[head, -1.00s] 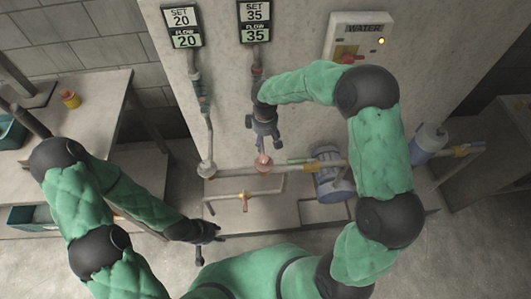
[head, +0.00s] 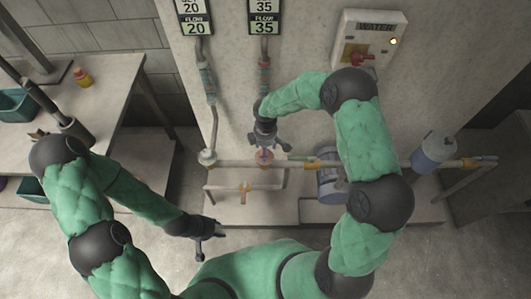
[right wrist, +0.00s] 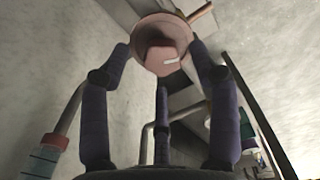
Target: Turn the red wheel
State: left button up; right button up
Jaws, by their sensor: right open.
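The red wheel (head: 264,159) is a small pinkish-red round handle on the horizontal pipe, below the right-hand display. In the right wrist view the wheel (right wrist: 160,48) shows as a dull red disc with a raised hub and a pale mark. My right gripper (head: 268,147) is just above the wheel. In the right wrist view its three dark fingers (right wrist: 162,85) are spread and empty, with the wheel at the tips of the outer two; I cannot tell whether they touch it. My left gripper (head: 208,243) hangs low and left of the wheel, fingers apart and empty.
A white WATER box (head: 366,47) with a red switch and lit lamp is on the wall. Two displays (head: 264,17) hang above vertical pipes. A lower pipe has a small orange handle (head: 245,187). A blue-grey cylinder (head: 331,182) stands right of the wheel. A table (head: 125,85) is at left.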

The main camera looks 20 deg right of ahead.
jog(key=shift+f, duration=1.15)
jog(key=c, duration=1.1)
jog(key=shift+b, duration=0.3)
jog(key=shift+s+m, duration=0.1)
jog(key=shift+m, duration=0.5)
